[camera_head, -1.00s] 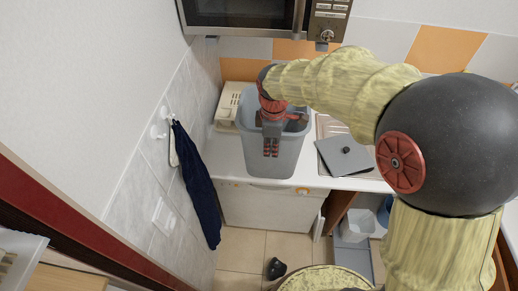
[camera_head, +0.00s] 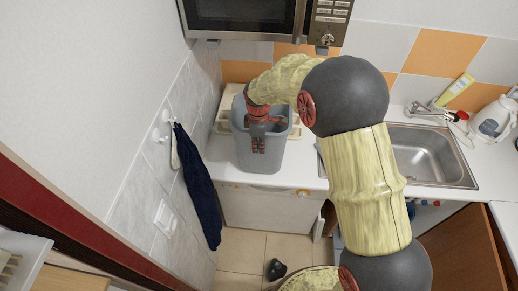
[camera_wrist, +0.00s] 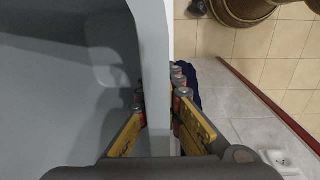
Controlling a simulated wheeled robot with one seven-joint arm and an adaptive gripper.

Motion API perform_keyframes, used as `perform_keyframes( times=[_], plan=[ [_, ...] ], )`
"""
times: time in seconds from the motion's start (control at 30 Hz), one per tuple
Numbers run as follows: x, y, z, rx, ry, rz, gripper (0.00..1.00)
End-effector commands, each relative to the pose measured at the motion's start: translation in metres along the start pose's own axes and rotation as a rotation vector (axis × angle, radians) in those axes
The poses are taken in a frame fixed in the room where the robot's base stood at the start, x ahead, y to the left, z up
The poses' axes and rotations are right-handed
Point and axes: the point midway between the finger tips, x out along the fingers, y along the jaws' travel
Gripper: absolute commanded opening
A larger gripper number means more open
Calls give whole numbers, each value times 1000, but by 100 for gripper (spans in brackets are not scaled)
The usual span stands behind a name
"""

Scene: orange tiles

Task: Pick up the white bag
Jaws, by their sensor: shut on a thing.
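No clear white bag shows in either view. A tall light-grey open bin (camera_head: 277,160) is on the white counter below the microwave. My gripper (camera_head: 258,145) reaches over its front rim from above. In the wrist view my gripper (camera_wrist: 158,105) has one finger on each side of the bin's wall (camera_wrist: 154,50) and is shut on that wall. The bin looks upright; its inside is shadowed, and its contents are hard to make out. Whether its base touches the counter is unclear.
The microwave (camera_head: 250,14) hangs above the bin. A cream object (camera_head: 225,115) stands behind it. A dark blue cloth (camera_head: 200,190) hangs on the left wall. The sink (camera_head: 430,155) is to the right, with a white kettle (camera_head: 495,118) beyond.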

Motion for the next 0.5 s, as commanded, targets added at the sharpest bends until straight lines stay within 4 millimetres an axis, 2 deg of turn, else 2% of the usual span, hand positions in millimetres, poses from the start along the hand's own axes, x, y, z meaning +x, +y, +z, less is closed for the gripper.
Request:
perform_keyframes(
  times=[0.13, 0.5],
  plan=[
    [16, 0, 0, 0, 0, 1, 0],
    [20, -1, 0, 0, 1, 2, 0]
  ],
)
